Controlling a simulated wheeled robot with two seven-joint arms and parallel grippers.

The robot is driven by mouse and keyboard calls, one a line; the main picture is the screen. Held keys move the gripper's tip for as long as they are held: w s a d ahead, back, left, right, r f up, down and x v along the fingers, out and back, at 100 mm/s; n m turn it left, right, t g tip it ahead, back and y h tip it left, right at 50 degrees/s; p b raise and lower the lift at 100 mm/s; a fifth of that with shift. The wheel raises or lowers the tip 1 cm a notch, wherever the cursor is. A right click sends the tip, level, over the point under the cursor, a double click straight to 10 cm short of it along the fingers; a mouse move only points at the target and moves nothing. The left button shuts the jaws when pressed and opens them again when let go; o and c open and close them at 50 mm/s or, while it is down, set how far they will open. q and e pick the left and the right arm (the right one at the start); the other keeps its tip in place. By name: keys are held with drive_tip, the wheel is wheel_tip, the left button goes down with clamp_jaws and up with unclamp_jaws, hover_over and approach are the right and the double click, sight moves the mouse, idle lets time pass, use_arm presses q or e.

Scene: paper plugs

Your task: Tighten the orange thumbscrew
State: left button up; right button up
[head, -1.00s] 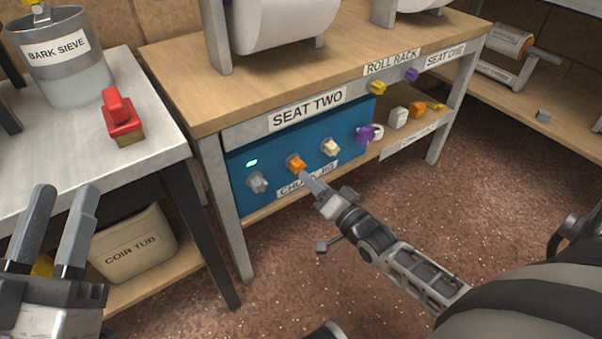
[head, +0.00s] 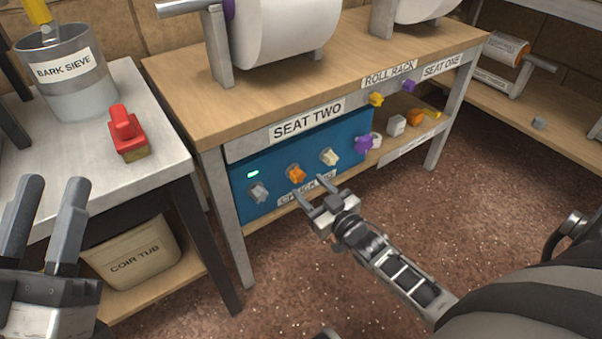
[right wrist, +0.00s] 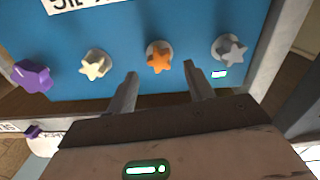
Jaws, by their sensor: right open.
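The orange thumbscrew (head: 296,174) is on the blue panel (head: 240,207) under the SEAT TWO label. It is star-shaped and sits between a grey thumbscrew (head: 258,191) and a cream one (head: 329,157). In the right wrist view the orange thumbscrew (right wrist: 160,58) is ahead of my open right gripper (right wrist: 164,88), roughly between the fingertips in the picture but apart from them. In the head view my right gripper (head: 309,187) is just in front of the panel, below the orange thumbscrew. My left gripper (head: 50,218) is open and empty at the lower left.
A purple knob (head: 364,144) is at the panel's right end. The roll rack bench (head: 185,85) overhangs the panel. A red-handled tool (head: 126,130) and the bark sieve (head: 75,83) stand on the left table. A coir tub (head: 131,251) is below. The floor before the panel is clear.

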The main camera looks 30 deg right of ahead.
sight(300, 178)
drive_tip(key=shift+n, duration=0.5)
drive_tip(key=shift+w, duration=0.15)
drive_tip(key=shift+w+a+b, duration=0.15)
drive_tip(key=shift+w+b, duration=0.4)
drive_tip(key=shift+w, duration=1.35)
drive_tip(key=c, duration=0.9)
drive_tip(key=shift+c, duration=0.2)
